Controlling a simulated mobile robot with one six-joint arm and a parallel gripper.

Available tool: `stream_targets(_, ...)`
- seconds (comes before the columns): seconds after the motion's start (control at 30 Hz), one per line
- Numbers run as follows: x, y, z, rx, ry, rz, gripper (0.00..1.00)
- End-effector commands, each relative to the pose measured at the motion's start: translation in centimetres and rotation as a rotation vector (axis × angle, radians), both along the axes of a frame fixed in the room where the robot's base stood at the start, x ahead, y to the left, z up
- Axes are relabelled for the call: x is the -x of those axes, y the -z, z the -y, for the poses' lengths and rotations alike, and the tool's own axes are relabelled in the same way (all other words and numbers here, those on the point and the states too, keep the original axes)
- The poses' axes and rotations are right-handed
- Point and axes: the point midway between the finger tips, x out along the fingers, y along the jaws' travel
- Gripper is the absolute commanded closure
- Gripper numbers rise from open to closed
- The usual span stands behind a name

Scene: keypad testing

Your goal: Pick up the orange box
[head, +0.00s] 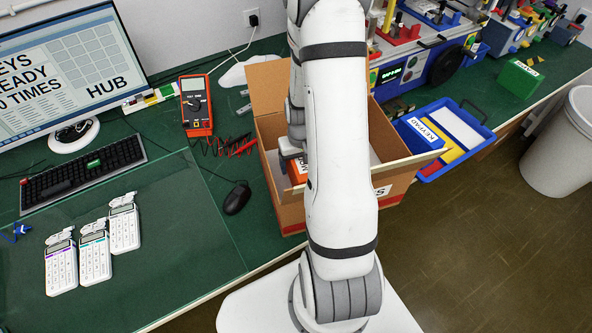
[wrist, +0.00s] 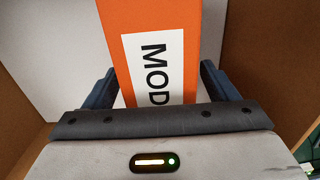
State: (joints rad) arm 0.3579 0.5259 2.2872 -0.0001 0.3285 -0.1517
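The orange box (wrist: 121,20) has a white label reading "MOD" and shows between the two fingers of my gripper (wrist: 158,88) in the wrist view. The fingers are spread, one on each side of it, with a small gap visible at each side. In the head view the orange box (head: 297,171) is a small patch inside the open cardboard carton (head: 285,208), mostly hidden by my arm. My gripper (head: 290,154) is down inside the carton, largely hidden behind the arm there.
The carton walls rise close around my gripper. A blue tray (head: 478,163) with a keypad box (head: 418,139) stands to the right. A red multimeter (head: 196,105), black mouse (head: 237,198) and keyboard (head: 82,172) lie to the left, with several white keypads (head: 95,258) in front.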

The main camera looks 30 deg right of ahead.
Motion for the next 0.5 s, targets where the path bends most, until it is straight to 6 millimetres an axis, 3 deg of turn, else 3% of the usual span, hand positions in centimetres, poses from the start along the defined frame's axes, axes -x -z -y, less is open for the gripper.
stream_targets(0.5, 0.01, -0.03, 0.05, 0.0, 0.001, 0.0, 0.63)
